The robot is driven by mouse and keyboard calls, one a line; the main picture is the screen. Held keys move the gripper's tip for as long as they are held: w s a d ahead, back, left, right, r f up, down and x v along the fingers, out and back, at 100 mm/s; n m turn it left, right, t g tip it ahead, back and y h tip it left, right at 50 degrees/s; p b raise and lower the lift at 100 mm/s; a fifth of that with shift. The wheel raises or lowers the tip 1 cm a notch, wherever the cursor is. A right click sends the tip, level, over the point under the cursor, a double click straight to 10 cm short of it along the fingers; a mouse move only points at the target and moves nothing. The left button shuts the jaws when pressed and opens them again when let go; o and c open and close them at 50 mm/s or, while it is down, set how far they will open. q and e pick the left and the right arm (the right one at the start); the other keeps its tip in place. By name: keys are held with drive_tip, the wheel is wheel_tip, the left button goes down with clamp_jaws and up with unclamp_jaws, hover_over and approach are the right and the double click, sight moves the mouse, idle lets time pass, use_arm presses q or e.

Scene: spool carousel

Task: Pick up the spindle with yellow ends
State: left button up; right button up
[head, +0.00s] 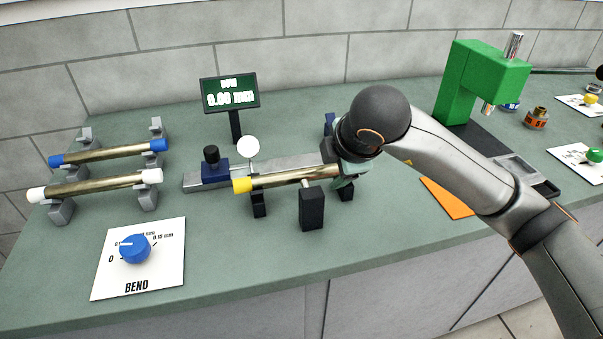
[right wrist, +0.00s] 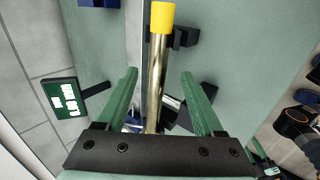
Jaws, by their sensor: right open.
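The spindle with yellow ends (head: 290,179) is a brass rod lying level on black supports in the middle of the bench. Its left yellow end shows in the head view; its right end is hidden behind my right gripper (head: 345,172). In the right wrist view the spindle (right wrist: 156,75) runs between the two green fingers of my right gripper (right wrist: 159,76), with its yellow end beyond the fingertips. The fingers are open, with a gap on each side of the rod. My left gripper is not in view.
Spindles with blue ends (head: 108,152) and white ends (head: 95,187) lie on grey stands at the left. A BEND dial (head: 135,249), a display (head: 230,93) and a black block (head: 312,210) stand nearby. A green press (head: 478,83) is at the right.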

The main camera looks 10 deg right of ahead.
sight(326, 170)
drive_tip(key=x, duration=0.3)
drive_tip(key=shift+w+a+f, duration=0.1)
drive_tip(key=shift+w+a, duration=0.05)
drive_tip(key=shift+w, duration=0.1)
clamp_jaws()
idle(1.1)
drive_tip(key=shift+w+r, duration=0.1)
drive_tip(key=shift+r, duration=0.2)
